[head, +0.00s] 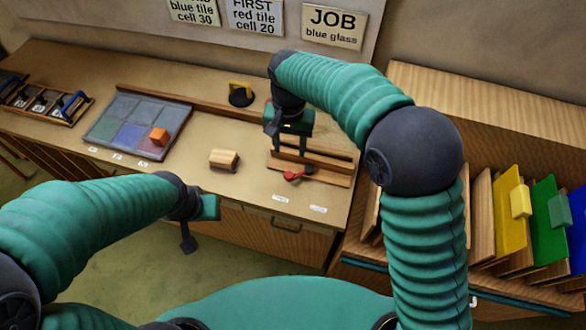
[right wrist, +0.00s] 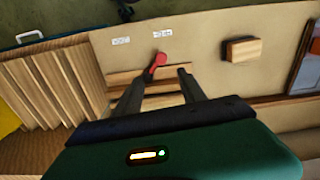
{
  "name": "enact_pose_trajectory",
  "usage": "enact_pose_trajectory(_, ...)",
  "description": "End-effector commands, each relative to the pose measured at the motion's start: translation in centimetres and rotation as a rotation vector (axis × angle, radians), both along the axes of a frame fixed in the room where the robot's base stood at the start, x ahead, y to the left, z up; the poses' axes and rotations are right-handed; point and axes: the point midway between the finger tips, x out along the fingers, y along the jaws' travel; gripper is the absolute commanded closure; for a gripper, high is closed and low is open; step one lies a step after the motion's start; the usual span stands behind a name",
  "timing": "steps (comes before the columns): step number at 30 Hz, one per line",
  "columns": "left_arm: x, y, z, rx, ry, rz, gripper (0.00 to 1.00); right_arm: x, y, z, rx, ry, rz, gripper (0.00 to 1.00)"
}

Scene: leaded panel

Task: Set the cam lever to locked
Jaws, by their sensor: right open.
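The cam lever (head: 293,175) has a red handle and a dark pivot, and sits at the front of a wooden fixture (head: 325,178) on the bench. Its red end points left and slightly forward in the head view. Two small white labels (head: 280,198) lie in front of it, too small to read. My right gripper (head: 288,140) is above and behind the lever.
A wood block (head: 224,159) lies left of the fixture. Coloured panes (head: 510,215) stand in a rack at right.

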Motion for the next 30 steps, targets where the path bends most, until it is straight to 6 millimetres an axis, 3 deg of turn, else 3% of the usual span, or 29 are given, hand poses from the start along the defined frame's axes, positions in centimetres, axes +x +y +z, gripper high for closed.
enact_pose_trajectory(9, 0.0, 0.0, 1.2, 0.0, 0.0, 0.0, 0.64, 0.0, 0.3, -8.5, -0.004, 0.007, 0.002, 0.52)
enact_pose_trajectory(15, 0.0, 0.0, 1.7, 0.0, 0.0, 0.0, 0.64, 0.0, 0.3, -12.1, -0.004, 0.002, 0.002, 0.52)
enact_pose_trajectory(26, 0.0, 0.0, 1.8, 0.0, 0.0, 0.0, 0.64, 0.1, 0.2, -13.2, -0.002, -0.001, 0.002, 0.52)
enact_pose_trajectory(30, 0.0, 0.0, 1.7, 0.0, 0.0, 0.0, 0.64, 0.1, 0.3, -13.2, -0.003, 0.0, 0.002, 0.69)
